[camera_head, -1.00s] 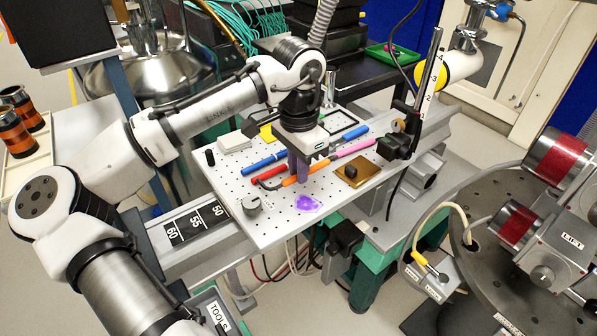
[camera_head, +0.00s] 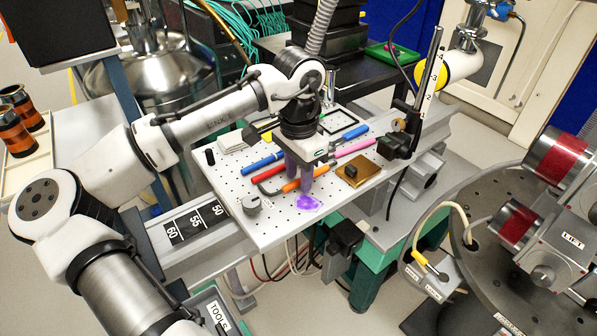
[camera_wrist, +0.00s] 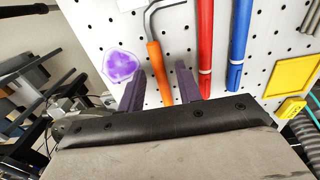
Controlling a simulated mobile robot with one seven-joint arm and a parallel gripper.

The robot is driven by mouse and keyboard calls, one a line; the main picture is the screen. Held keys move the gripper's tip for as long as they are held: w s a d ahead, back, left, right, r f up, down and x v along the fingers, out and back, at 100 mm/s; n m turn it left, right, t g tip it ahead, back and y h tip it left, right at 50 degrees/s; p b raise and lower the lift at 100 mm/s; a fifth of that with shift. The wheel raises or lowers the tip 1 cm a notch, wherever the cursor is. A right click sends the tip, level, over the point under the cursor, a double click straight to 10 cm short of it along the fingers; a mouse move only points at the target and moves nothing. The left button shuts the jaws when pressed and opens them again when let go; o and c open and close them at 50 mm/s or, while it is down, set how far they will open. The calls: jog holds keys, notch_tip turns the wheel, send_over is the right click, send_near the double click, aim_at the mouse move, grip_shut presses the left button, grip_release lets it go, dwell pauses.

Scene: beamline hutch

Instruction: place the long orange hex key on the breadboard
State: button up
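The long orange hex key (camera_head: 292,186) appears to lie on the perforated white breadboard (camera_head: 235,190), its bent dark shaft pointing left in the head view. In the wrist view its orange handle (camera_wrist: 159,72) is between my fingers, with a gap on each side. My gripper (camera_head: 299,184) is open, purple fingers pointing down at the board around the handle. It also shows in the wrist view (camera_wrist: 158,88). My fingers hide part of the handle in the head view.
A red tool (camera_head: 266,174) and a blue tool (camera_head: 262,162) lie beside the key. A purple patch (camera_head: 308,202), a grey knob (camera_head: 252,204) and a brass plate (camera_head: 362,180) are nearby. A pink tool (camera_head: 355,148) lies to the right. The front left of the board is mostly clear.

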aim_at(299, 179)
notch_tip(299, 179, up, 12)
jog(key=shift+r, duration=0.15)
jog(key=shift+d, duration=0.1)
dwell(0.4)
